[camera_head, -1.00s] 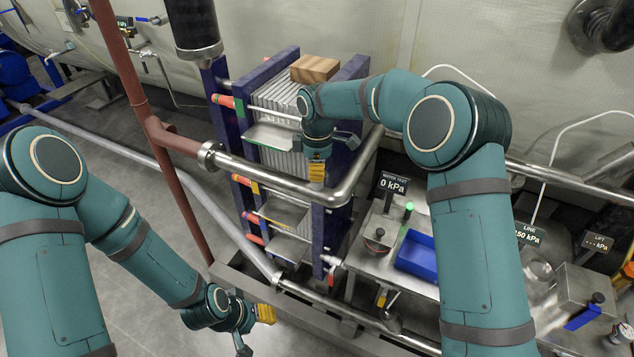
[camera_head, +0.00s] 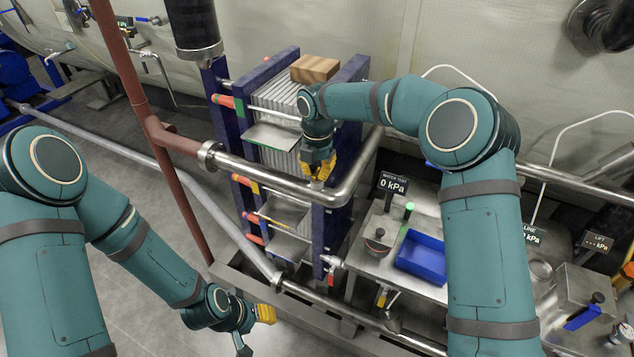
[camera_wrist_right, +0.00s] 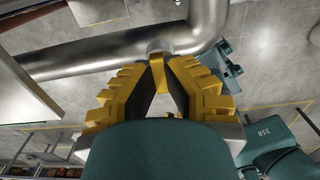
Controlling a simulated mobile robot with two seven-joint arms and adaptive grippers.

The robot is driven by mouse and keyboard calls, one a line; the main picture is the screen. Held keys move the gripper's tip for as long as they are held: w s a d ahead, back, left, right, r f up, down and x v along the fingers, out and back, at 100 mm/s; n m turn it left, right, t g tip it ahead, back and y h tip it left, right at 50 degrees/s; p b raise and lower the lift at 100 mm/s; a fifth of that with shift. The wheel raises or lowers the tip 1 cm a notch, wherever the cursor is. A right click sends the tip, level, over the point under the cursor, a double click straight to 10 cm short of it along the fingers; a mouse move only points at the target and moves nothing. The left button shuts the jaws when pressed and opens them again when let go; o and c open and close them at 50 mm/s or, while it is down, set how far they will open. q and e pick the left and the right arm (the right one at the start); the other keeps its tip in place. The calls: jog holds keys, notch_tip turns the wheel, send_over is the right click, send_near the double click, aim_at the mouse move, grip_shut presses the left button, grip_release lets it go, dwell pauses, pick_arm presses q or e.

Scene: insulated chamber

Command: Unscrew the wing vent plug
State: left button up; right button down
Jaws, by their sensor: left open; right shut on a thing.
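In the head view my right gripper (camera_head: 319,178) points down at the bend of the thick steel pipe (camera_head: 270,180). In the right wrist view its yellow fingers (camera_wrist_right: 161,66) close together on a small yellow piece at a short metal boss (camera_wrist_right: 160,46) on the pipe. This piece seems to be the wing vent plug (camera_wrist_right: 158,64); the fingers hide most of it, and its thread is not visible. My left gripper (camera_head: 254,328) is open and empty, low at the front left, apart from the pipe.
A plate stack between blue end plates (camera_head: 352,72) stands behind the pipe, with a wooden block (camera_head: 315,68) on top. A red-brown pipe (camera_head: 165,140) rises at left. At right a metal bench (camera_head: 350,257) holds a blue tray (camera_head: 420,258) and a gauge sign reading 0 kPa (camera_head: 393,186).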

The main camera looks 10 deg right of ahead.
aim_at(317, 171)
jog(key=c, duration=1.2)
grip_release()
jog(key=shift+s+f, duration=0.1)
jog(key=shift+f, duration=0.05)
jog(key=shift+c, duration=0.2)
jog(key=shift+r, duration=2.65)
jog(key=shift+o, duration=0.3)
